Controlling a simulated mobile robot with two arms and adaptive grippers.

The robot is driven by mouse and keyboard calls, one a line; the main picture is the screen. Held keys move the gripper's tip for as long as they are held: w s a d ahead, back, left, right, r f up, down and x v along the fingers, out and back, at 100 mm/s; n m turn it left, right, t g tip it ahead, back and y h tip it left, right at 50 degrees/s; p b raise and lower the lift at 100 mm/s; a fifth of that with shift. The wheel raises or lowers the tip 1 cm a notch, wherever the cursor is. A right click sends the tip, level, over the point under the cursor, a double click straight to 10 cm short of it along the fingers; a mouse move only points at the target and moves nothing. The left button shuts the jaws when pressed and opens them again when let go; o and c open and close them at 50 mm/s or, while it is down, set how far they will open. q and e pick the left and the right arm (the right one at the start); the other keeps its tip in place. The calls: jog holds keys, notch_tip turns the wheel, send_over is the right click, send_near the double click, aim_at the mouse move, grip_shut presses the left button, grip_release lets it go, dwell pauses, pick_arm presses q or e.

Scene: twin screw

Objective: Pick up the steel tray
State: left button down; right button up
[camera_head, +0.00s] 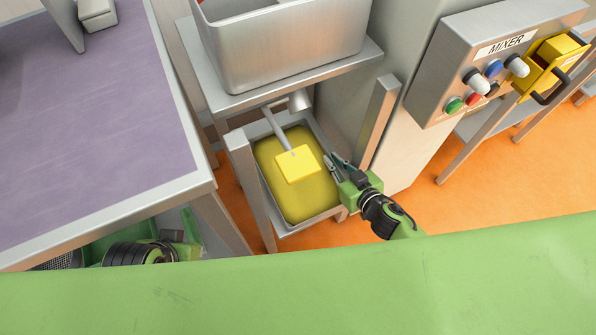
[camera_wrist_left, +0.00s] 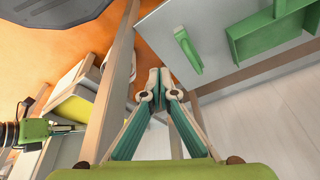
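The steel tray (camera_head: 334,209) is a deep rectangular pan filled with yellow material. It sits on a low steel stand under the machine. A yellow scraper (camera_head: 297,165) with a grey handle lies over the yellow contents. My right gripper (camera_head: 331,164) is at the tray's right rim; whether its fingers touch or clasp the rim is unclear. The yellow contents and my right gripper (camera_wrist_left: 62,128) also show at the left of the left wrist view. My left gripper (camera_wrist_left: 158,72) has its fingertips together with nothing seen between them; in the head view its arm is low, partly hidden by the table.
A purple-topped table (camera_head: 90,120) stands left of the stand. A steel hopper (camera_head: 285,45) sits on a shelf above the tray. A mixer control box (camera_head: 490,60) is at right. Posts of the stand (camera_head: 252,185) flank the tray. Orange floor (camera_head: 440,205) is open at right.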

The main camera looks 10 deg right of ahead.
grip_shut()
jog(key=shift+r, duration=0.2)
